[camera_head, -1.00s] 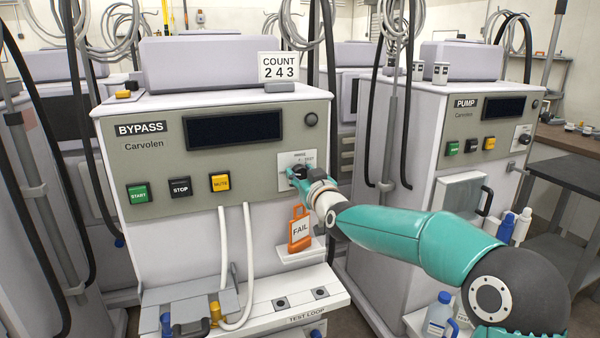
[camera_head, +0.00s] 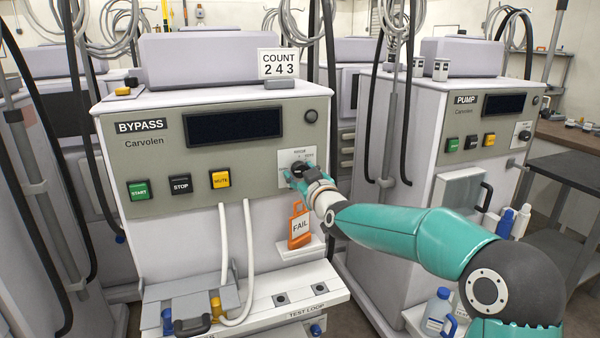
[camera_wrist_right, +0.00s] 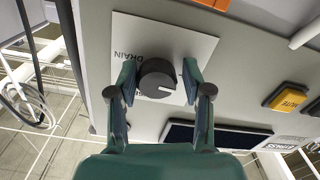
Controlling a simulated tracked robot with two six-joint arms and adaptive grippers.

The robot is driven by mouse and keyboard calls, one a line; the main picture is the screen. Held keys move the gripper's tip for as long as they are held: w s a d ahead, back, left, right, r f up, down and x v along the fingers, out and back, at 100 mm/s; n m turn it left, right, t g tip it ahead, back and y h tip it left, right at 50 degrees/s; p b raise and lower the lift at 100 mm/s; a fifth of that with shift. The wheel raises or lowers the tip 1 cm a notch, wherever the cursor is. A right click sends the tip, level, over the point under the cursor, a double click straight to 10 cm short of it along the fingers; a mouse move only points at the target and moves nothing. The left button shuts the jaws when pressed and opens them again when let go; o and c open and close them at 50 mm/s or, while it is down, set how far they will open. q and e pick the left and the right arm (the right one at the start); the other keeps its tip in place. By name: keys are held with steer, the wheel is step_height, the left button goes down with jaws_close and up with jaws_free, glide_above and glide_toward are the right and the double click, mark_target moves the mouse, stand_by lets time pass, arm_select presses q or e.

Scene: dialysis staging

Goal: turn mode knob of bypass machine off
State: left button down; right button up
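The BYPASS machine (camera_head: 230,235) stands at centre-left in the head view. Its dark round mode knob (camera_head: 299,169) sits on a pale label plate at the right of its panel. In the right wrist view, the knob (camera_wrist_right: 157,78) lies between two fingers, with a white mark at its lower right side and the word DRAIN at its upper left. My right gripper (camera_head: 298,181) is just in front of the knob. In the wrist view, the right gripper (camera_wrist_right: 160,84) is open, with a visible gap to the right finger; left-finger contact is unclear. My left gripper is not in view.
Green START (camera_head: 139,190), black STOP (camera_head: 181,185) and yellow MUTE (camera_head: 220,180) buttons are left of the knob. The PUMP machine (camera_head: 400,150) stands to the right, behind my arm.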

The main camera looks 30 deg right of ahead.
steer(key=shift+o, duration=0.7)
steer(key=shift+r, duration=0.2)
steer(key=shift+s+r, duration=0.1)
steer(key=shift+s, duration=0.2)
steer(key=v, duration=1.1)
steer(key=shift+s+a+f, duration=0.15)
steer(key=shift+s+f, duration=0.05)
